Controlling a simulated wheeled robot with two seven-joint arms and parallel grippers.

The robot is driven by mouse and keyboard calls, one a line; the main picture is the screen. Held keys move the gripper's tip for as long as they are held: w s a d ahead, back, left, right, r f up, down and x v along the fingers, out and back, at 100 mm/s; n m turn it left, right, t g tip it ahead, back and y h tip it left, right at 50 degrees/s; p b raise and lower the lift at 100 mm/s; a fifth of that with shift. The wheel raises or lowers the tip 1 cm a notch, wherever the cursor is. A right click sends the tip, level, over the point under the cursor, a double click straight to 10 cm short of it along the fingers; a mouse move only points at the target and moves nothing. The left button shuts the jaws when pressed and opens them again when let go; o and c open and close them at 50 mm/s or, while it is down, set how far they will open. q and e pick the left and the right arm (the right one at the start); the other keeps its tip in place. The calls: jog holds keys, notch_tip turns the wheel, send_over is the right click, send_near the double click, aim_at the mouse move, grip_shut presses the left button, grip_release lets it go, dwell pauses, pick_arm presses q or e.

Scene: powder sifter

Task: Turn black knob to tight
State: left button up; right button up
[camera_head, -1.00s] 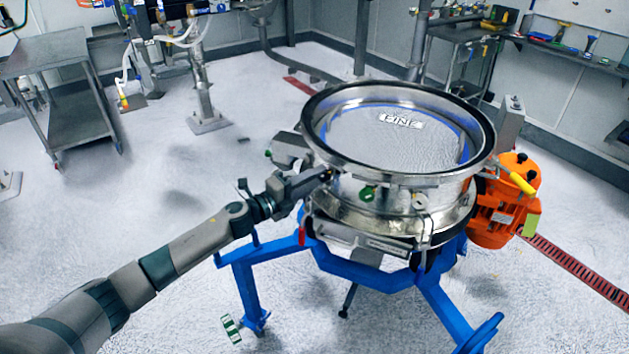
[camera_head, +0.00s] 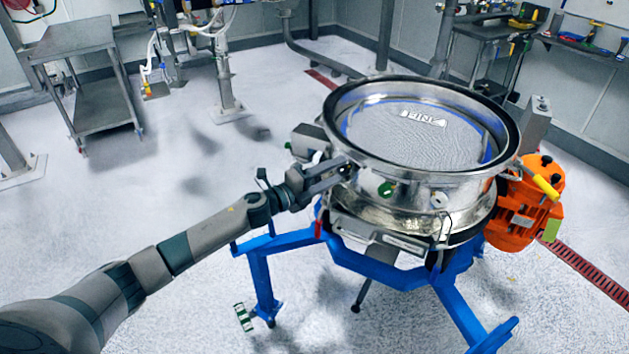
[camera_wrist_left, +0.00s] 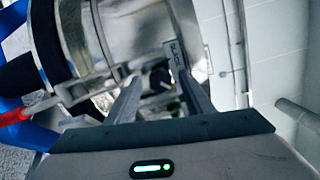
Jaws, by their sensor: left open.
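The round steel sifter (camera_head: 402,212) stands on a blue frame, with a mesh screen and a dark rim on top. My left gripper (camera_head: 336,173) is at the sifter's left side, just below the rim. In the left wrist view my left gripper (camera_wrist_left: 157,68) is open, its two fingers pointing at the steel side. A small dark part that looks like the black knob (camera_wrist_left: 158,78) shows between the fingers. I cannot tell whether they touch it. In the head view the knob is mostly hidden by the gripper. My right gripper is not in view.
A green knob (camera_head: 385,189) and an orange motor (camera_head: 523,205) are on the sifter. The blue frame (camera_head: 262,283) spreads below. A red handle (camera_wrist_left: 15,113) shows in the wrist view. A metal cart (camera_head: 104,104) stands at the back left.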

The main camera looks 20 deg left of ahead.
pick_arm(q)
jog(key=b+v, duration=0.5)
jog(key=v, duration=1.2)
jog(key=shift+s, duration=0.15)
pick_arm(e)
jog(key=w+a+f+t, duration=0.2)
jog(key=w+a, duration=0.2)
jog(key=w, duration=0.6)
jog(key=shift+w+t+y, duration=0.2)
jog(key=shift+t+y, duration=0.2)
